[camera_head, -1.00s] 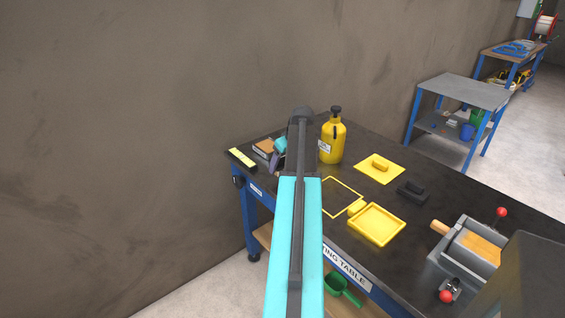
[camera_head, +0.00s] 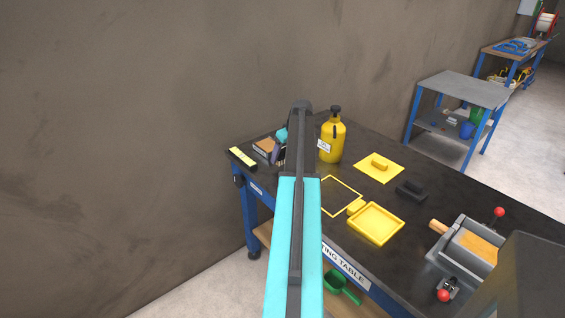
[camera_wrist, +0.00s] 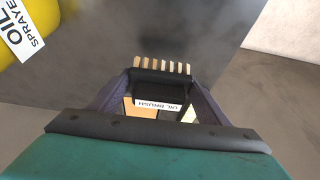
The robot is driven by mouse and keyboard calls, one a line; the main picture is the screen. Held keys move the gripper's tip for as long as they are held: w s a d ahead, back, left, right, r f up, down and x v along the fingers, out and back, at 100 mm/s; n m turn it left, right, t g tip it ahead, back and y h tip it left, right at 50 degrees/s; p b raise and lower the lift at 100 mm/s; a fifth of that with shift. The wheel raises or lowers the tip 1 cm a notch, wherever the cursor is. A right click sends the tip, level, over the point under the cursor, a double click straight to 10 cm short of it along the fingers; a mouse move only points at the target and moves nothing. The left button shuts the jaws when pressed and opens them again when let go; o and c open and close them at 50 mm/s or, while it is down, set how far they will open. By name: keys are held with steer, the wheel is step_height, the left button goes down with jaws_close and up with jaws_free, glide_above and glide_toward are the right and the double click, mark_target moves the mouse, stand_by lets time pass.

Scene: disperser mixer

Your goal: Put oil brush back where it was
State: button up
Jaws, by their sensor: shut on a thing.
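In the wrist view, the oil brush (camera_wrist: 160,88) is a dark block with a white "OIL BRUSH" label and a row of pale bristles pointing away from me. My gripper (camera_wrist: 163,80) is shut on it, with one purple finger at each side. In the head view my gripper (camera_head: 277,152) is at the far left end of the dark table (camera_head: 420,222), mostly hidden behind my arm. The brush cannot be made out there. I cannot tell whether it touches the table.
A yellow oil sprayer (camera_head: 331,140) stands just right of my gripper. A brown-topped block (camera_head: 265,146) and a yellow strip (camera_head: 243,157) lie to its left. Nearer are an empty yellow outline (camera_head: 357,193), a yellow tray (camera_head: 376,224) and a yellow plate (camera_head: 379,168). A wall (camera_head: 120,130) runs behind.

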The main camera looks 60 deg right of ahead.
steer(key=shift+f+p, duration=0.5)
steer(key=shift+f, duration=1.25)
steer(key=shift+f, duration=0.15)
steer(key=o, duration=1)
steer(key=shift+r, duration=0.25)
steer(key=shift+b+v, duration=0.85)
steer(key=shift+v, duration=5.1)
steer(key=shift+s, duration=0.1)
